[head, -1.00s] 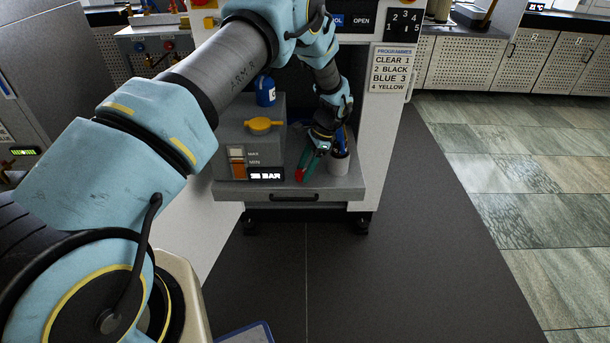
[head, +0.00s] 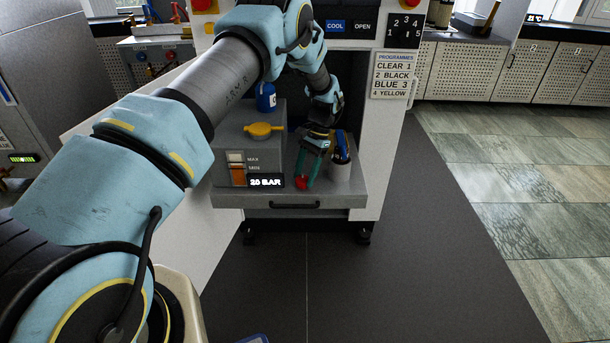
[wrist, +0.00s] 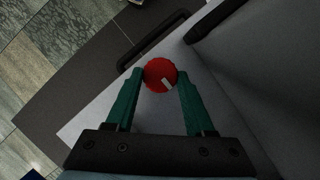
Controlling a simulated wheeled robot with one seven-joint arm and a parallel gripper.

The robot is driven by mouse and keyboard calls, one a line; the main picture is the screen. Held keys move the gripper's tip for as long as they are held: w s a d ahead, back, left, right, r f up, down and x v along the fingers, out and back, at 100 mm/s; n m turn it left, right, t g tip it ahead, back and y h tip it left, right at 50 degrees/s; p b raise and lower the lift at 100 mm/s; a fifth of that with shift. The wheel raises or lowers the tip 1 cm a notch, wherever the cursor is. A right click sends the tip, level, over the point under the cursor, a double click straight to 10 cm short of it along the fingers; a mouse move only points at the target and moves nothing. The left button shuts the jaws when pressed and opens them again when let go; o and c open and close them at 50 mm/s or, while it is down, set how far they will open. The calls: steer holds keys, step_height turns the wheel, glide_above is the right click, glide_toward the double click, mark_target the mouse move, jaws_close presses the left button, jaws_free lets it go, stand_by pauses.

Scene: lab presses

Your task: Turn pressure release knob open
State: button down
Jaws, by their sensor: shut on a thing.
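The pressure release knob (wrist: 158,72) is a round red knob with a white mark, which points toward the lower right in the wrist view. My gripper (wrist: 160,76) is shut on it, one green finger on each side. In the head view the red knob (head: 301,183) shows at the tips of my gripper (head: 302,178), at the front of the grey shelf (head: 345,200). A display (head: 265,182) beside it seems to read 25 BAR; the digits are slightly blurred.
A grey unit (head: 228,140) with a yellow cap (head: 263,130) stands left of my gripper, with a blue bottle (head: 266,97) behind it. A grey cup (head: 340,170) holding pens is close on the right. A drawer handle (head: 295,205) is below. The floor in front is clear.

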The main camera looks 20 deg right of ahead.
steer(key=shift+c, duration=1.4)
jaws_free()
steer(key=b+v, duration=0.1)
steer(key=v, duration=0.9)
steer(key=shift+r, duration=0.4)
steer(key=shift+d, duration=0.1)
